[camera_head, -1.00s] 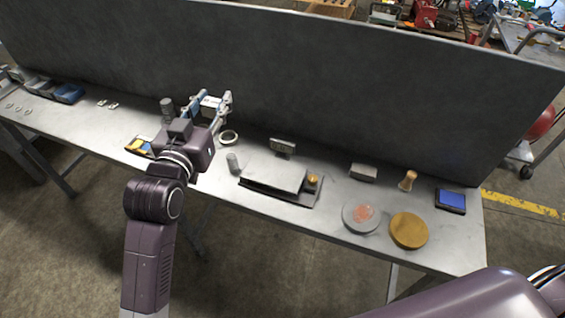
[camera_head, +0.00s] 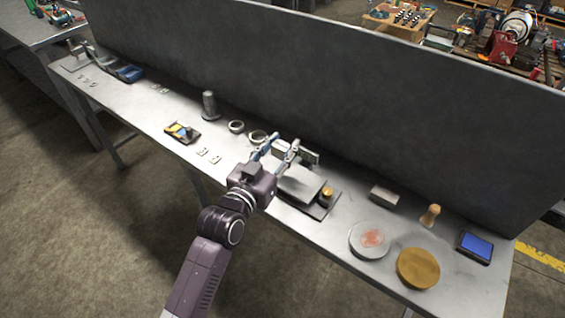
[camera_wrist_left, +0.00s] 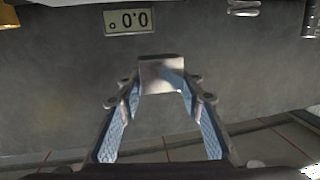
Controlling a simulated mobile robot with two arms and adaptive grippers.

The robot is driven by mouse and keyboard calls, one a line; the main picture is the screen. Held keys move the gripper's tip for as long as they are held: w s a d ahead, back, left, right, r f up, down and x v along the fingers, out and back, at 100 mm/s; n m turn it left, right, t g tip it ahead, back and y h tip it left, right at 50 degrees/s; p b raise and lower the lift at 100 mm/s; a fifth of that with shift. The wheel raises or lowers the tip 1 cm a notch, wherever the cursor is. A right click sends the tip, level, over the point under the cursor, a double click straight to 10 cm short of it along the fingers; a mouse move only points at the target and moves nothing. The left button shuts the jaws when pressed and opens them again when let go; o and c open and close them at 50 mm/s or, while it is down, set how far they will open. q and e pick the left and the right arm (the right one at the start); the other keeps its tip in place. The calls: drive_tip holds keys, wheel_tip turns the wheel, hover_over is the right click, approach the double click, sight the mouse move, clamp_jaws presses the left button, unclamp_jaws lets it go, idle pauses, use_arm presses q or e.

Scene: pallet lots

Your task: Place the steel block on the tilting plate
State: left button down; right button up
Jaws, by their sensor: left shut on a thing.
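My left gripper (camera_head: 284,143) is over the back of the bench, just behind a flat silver plate (camera_head: 299,184), which looks like the tilting plate. The plate sits on a dark base with a small brass piece at its right end. In the left wrist view, the fingertips of my left gripper (camera_wrist_left: 163,92) are shut on the steel block (camera_wrist_left: 162,72), a shiny grey block. My right gripper is out of view.
A grey disc (camera_head: 369,240), a tan disc (camera_head: 418,268), a grey block (camera_head: 384,195), a wooden peg (camera_head: 430,215) and a blue-screened device (camera_head: 474,247) stand to the right. Rings (camera_head: 236,126) and a dark cylinder (camera_head: 209,104) stand left. A tall dark panel (camera_head: 400,120) closes the back.

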use_arm(q)
drive_tip(key=shift+f, duration=0.75)
wheel_tip(320, 180, down, 4)
drive_tip(key=shift+f, duration=0.1)
drive_tip(key=shift+b, duration=0.3)
drive_tip(key=c, duration=1.8)
unclamp_jaws()
drive_tip(key=shift+f, duration=0.25)
drive_tip(key=o, duration=0.5)
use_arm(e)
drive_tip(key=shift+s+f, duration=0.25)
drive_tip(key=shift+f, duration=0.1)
use_arm(q)
drive_tip(key=shift+r, duration=0.1)
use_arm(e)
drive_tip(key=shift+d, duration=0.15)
